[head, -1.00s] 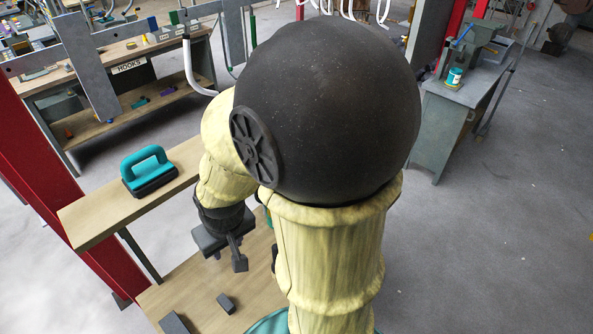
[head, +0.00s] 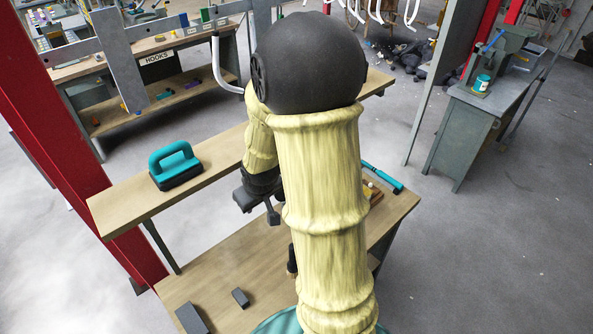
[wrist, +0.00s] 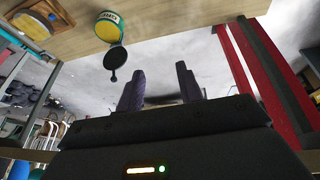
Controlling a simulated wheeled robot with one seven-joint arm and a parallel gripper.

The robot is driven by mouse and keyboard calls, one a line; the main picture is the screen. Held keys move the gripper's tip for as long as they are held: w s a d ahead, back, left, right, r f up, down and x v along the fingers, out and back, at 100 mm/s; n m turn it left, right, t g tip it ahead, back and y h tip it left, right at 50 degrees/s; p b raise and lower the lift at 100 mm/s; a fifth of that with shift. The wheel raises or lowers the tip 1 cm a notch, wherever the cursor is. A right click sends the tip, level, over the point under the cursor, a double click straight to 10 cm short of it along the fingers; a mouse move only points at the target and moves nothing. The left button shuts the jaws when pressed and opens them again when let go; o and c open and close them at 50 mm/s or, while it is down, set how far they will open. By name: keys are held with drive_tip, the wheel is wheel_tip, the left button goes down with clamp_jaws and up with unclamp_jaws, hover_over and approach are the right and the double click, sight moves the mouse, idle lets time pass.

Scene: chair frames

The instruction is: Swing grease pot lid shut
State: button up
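In the wrist view, which looks turned over, a grease pot (wrist: 107,27) with a yellow and teal label stands on the pale wooden bench. Its dark round lid (wrist: 116,59) with a small tab is open, swung away from the pot's mouth. My gripper (wrist: 158,80) has its two dark fingers apart, with nothing between them. The lid is just left of the left finger in the picture, apparently not touching it. In the head view my gripper (head: 258,208) hangs between the shelf and the lower bench top (head: 215,270). My arm hides the pot there.
A raised shelf (head: 120,212) carries a teal-handled block (head: 176,164). Dark blocks (head: 240,298) lie on the lower bench top. A teal-handled tool (head: 383,177) lies at its far right. A red post (head: 75,165) stands on the left. Open floor lies to the right.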

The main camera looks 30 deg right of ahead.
drive_tip(key=w+d+f+t+y+p, duration=0.1)
drive_tip(key=w+d+f+t, duration=0.2)
drive_tip(key=d, duration=0.6)
drive_tip(key=w+d+f+t+y+p, duration=0.1)
drive_tip(key=w+d+f+t+p, duration=0.1)
drive_tip(key=w+d+f, duration=0.5)
drive_tip(key=w+d+t, duration=0.1)
drive_tip(key=d, duration=0.2)
drive_tip(key=shift+w+d+n+t, duration=0.2)
drive_tip(key=shift+d+n+t, duration=0.1)
drive_tip(key=shift+t, duration=0.1)
drive_tip(key=shift+f, duration=0.15)
drive_tip(key=b+x, duration=0.3)
drive_tip(key=x, duration=0.5)
drive_tip(key=shift+w+a+f+b, duration=0.1)
drive_tip(key=shift+b, duration=0.2)
drive_tip(key=c, duration=0.6)
drive_tip(key=shift+r, duration=0.25)
drive_tip(key=shift+c, duration=0.2)
